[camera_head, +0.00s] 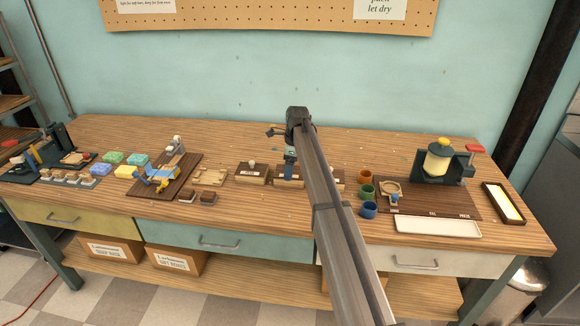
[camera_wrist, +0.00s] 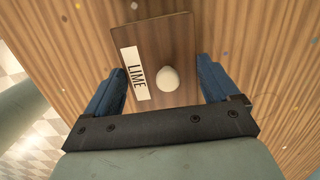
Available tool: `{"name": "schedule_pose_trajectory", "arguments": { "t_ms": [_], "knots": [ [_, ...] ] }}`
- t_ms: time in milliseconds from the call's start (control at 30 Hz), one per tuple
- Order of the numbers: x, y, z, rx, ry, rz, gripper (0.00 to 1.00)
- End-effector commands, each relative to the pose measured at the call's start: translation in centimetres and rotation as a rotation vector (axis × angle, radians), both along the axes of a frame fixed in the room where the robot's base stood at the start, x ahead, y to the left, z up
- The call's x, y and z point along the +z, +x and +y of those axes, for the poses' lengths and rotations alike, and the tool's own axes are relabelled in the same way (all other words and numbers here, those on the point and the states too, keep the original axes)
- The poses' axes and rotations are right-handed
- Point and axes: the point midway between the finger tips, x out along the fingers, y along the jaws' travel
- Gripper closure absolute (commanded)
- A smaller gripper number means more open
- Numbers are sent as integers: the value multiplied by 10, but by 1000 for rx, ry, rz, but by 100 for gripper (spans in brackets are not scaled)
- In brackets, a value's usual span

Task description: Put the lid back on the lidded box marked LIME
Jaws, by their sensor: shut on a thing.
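In the wrist view a dark brown wooden lid (camera_wrist: 170,35) with a pale round knob (camera_wrist: 168,78) lies between my fingers. My gripper (camera_wrist: 160,85) is shut on the lid, one blue finger at each side.
A similar box with a pale knob (camera_head: 251,173) stands close on the left, and another is partly hidden behind my arm. Coloured cups (camera_head: 367,191) and a white tray (camera_head: 437,228) are on the right. Soap bars (camera_head: 138,159) and a dark board (camera_head: 165,175) are on the left.

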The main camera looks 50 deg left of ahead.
Motion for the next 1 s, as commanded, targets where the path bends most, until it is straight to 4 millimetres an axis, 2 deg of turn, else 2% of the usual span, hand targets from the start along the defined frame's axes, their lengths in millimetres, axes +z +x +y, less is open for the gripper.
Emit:
{"name": "schedule_pose_trajectory", "arguments": {
  "t_ms": [333,367,467,1000],
  "knots": [
    [-2,0,0,0,0,0,41],
    [-2,0,0,0,0,0,10],
    [-2,0,0,0,0,0,0],
    [2,0,0,0,0,0,0]
  ]
}}
